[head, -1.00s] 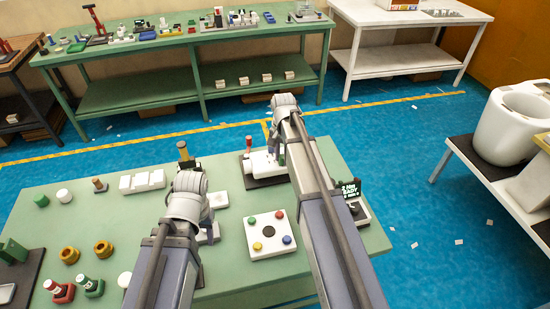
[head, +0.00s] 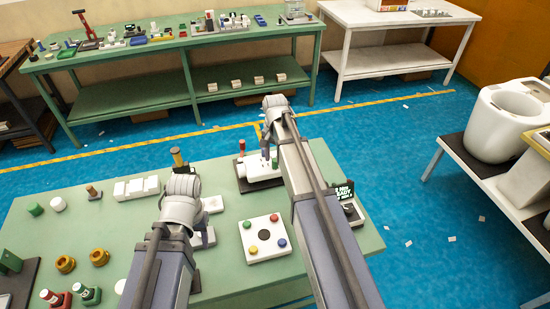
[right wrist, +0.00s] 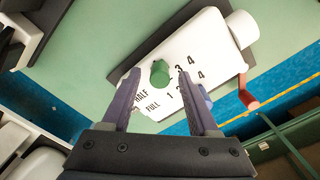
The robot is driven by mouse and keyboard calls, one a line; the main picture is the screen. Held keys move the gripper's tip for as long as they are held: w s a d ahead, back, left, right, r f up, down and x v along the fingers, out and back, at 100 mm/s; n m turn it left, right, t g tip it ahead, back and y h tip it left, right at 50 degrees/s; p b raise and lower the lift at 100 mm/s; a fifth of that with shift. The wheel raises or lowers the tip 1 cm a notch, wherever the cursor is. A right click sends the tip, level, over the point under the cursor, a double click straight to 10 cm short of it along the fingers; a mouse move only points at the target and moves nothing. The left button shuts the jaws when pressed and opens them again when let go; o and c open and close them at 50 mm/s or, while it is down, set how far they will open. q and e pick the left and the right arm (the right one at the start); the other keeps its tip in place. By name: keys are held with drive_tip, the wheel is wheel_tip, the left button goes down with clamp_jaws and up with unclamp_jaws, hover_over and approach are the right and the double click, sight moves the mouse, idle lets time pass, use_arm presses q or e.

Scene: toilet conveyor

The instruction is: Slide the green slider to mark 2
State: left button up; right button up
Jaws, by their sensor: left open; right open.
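The green slider (right wrist: 160,73) is a round knob on a white block (right wrist: 205,42) with rows lettered HALF and FULL and numbers up to 4. In the right wrist view it sits beside the HALF row, between the word and the 3; the exact mark cannot be read. The white block also shows in the head view (head: 256,170). My right gripper (right wrist: 160,75) is open, its fingertips on either side of the green slider with gaps; contact cannot be seen. My left gripper (head: 205,237) is over the table left of the button board, its fingers mostly hidden.
The block has a red-knobbed handle (right wrist: 248,97) at one end. On the green table are a white board with coloured buttons (head: 263,238), a small display (head: 345,192), white blocks (head: 137,188) and yellow rings (head: 99,256).

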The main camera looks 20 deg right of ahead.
sight(275, 160)
wheel_tip(275, 160, up, 7)
drive_tip(key=p, duration=0.6)
drive_tip(key=shift+f, duration=0.15)
drive_tip(key=shift+f, duration=0.1)
drive_tip(key=shift+a, duration=0.1)
drive_tip(key=s+a+f+n+b, duration=0.1)
drive_tip(key=s+a+n+b, duration=0.1)
drive_tip(key=s+a+n, duration=0.4)
drive_tip(key=s+a+f+n+h+b, duration=0.1)
drive_tip(key=s+a+f+n+b, duration=0.1)
drive_tip(key=s+a+n, duration=0.5)
drive_tip(key=s+a, duration=0.6)
drive_tip(key=s, duration=0.3)
drive_tip(key=shift+s+f+n, duration=0.3)
drive_tip(key=shift+s, duration=0.1)
idle(0.8)
